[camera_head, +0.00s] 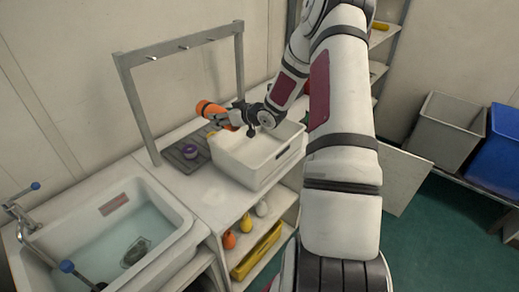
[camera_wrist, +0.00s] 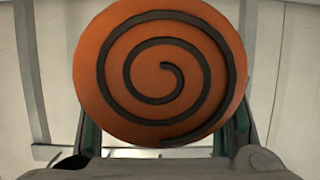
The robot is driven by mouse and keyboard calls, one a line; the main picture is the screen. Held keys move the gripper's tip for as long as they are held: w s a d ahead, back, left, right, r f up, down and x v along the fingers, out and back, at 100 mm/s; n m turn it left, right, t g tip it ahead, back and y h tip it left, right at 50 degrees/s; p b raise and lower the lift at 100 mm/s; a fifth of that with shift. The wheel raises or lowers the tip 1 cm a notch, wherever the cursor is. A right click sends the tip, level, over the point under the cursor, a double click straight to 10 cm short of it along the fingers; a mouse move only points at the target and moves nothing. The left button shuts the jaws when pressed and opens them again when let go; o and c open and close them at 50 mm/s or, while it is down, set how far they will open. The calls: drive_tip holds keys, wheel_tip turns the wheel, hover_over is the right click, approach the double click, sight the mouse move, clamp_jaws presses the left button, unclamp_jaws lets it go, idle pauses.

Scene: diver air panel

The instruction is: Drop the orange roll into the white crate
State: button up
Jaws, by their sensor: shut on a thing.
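The orange roll (camera_head: 210,109) is held in my gripper (camera_head: 222,116), above the back left part of the white crate. In the wrist view the orange roll (camera_wrist: 160,75) shows its round end with a dark spiral, filling the space between the two fingers (camera_wrist: 162,135). My gripper is shut on it. The white crate (camera_head: 256,171) stands on the white bench, its open top facing up. My wrist and gripper cover part of its far side, and its inside looks empty where I can see it.
A grey rack with hooks (camera_head: 183,47) rises behind. A water-filled sink (camera_head: 112,238) is at left. Shelves below hold a yellow thing (camera_head: 257,250) and several small items.

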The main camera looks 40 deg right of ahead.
drive_tip(key=s+d+f, duration=0.2)
drive_tip(key=s+d, duration=0.5)
drive_tip(key=d, duration=0.5)
wheel_tip(320, 180, down, 6)
drive_tip(key=b, duration=0.5)
drive_tip(key=shift+s+d, duration=0.4)
drive_tip(key=o, duration=1.5)
drive_tip(key=shift+f, duration=0.1)
drive_tip(key=shift+s, duration=0.1)
drive_tip(key=v, duration=1.2)
drive_tip(key=shift+a, duration=0.1)
